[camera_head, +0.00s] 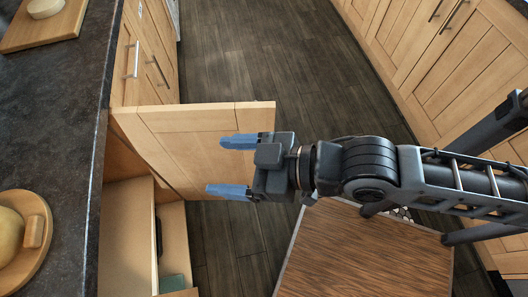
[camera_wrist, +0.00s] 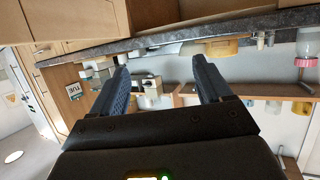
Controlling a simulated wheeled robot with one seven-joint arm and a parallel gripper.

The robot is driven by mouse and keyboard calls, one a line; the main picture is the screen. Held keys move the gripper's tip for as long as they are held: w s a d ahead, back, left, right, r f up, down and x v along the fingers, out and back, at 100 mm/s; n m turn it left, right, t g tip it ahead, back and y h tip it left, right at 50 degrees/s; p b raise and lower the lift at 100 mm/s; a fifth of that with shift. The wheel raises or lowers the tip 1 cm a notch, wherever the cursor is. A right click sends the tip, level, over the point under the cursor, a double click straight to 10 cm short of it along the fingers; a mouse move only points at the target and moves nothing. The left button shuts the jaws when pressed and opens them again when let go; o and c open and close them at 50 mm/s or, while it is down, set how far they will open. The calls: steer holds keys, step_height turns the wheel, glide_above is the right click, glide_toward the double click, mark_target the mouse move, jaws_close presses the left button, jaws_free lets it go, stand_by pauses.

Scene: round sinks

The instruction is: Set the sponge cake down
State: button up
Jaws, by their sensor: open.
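My gripper (camera_head: 219,165) is open, with its two blue fingers apart and nothing between them. It is in front of the open cabinet door, away from the counter (camera_head: 60,120). The wrist view also shows the gripper (camera_wrist: 160,78) with empty space between the fingers. I cannot tell for sure which item is the sponge cake. A round wooden board (camera_head: 30,278) at the lower left holds a yellowish rounded item (camera_head: 8,238) and a small tan block (camera_head: 34,232). A pale round item (camera_head: 45,8) sits on a cutting board (camera_head: 72,20) at the upper left.
A wooden cabinet door (camera_head: 185,125) stands open by my gripper. Behind it is an open cabinet (camera_head: 125,220) with a green item (camera_head: 172,284) low inside. More cabinets (camera_head: 465,80) line the right. Dark floor (camera_head: 270,60) is clear between. The wrist view shows several containers beyond the fingers.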

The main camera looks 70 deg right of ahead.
steer(key=s+d+r+m+h, duration=0.1)
steer(key=s, duration=0.5)
steer(key=s+d+r+m+h, duration=0.1)
steer(key=s+d+r, duration=0.1)
steer(key=s, duration=0.4)
steer(key=shift+s+t+h, duration=0.4)
steer(key=shift+r, duration=0.1)
steer(key=shift+c, duration=0.3)
